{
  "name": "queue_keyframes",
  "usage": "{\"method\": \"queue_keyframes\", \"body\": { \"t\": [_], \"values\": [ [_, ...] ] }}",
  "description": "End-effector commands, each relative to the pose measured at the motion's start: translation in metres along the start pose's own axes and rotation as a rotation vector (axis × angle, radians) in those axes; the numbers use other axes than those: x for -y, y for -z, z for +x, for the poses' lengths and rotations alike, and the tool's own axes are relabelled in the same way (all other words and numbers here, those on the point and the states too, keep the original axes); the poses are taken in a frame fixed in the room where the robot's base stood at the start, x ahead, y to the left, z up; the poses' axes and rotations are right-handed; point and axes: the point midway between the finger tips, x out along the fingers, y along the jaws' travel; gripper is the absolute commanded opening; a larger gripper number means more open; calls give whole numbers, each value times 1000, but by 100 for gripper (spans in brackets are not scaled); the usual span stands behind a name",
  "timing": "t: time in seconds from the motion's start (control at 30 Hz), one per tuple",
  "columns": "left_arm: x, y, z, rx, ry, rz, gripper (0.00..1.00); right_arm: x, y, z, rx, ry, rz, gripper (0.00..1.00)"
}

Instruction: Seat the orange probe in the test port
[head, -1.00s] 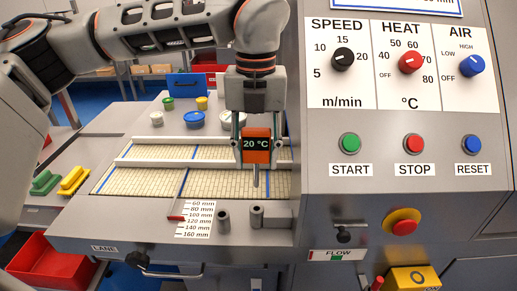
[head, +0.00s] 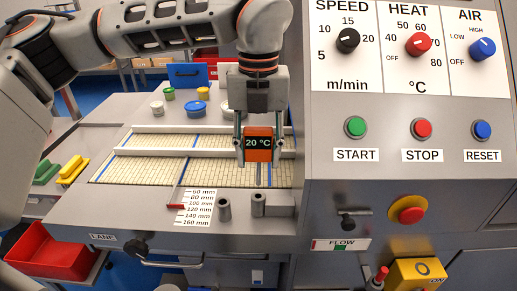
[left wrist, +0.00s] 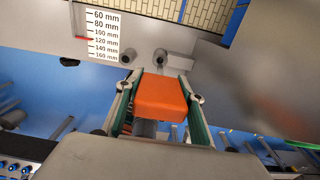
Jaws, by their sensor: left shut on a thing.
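The orange probe (head: 258,152) has a dark display reading 20 °C. My left gripper (head: 258,140) is shut on it, one finger on each side, above the metal deck and belt edge. In the left wrist view the probe's orange body (left wrist: 162,96) sits between the two fingers (left wrist: 160,105). Two short grey tubes stand on the deck, a left one (head: 224,209) and a right one (head: 258,204). The probe is above and apart from the right tube. I cannot tell which tube is the test port. My right gripper is out of view.
The control panel (head: 400,105) rises close to the right of my left gripper. A tiled belt (head: 140,172) with rails lies behind the tubes. A millimetre scale (head: 197,207) is left of them. Tubs (head: 196,107) stand at the back. A red bin (head: 55,255) is lower left.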

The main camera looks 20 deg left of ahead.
Motion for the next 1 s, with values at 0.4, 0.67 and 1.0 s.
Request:
{"method": "queue_keyframes", "body": {
  "t": [0.4, 0.67, 1.0],
  "values": [
    [0, 0, 24, 0, 0, -1, 15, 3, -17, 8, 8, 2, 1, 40],
    [0, 0, 23, 0, 0, -1, 15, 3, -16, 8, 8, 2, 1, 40],
    [0, 0, 22, 0, 0, -1, 15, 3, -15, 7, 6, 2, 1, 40]
  ]
}}
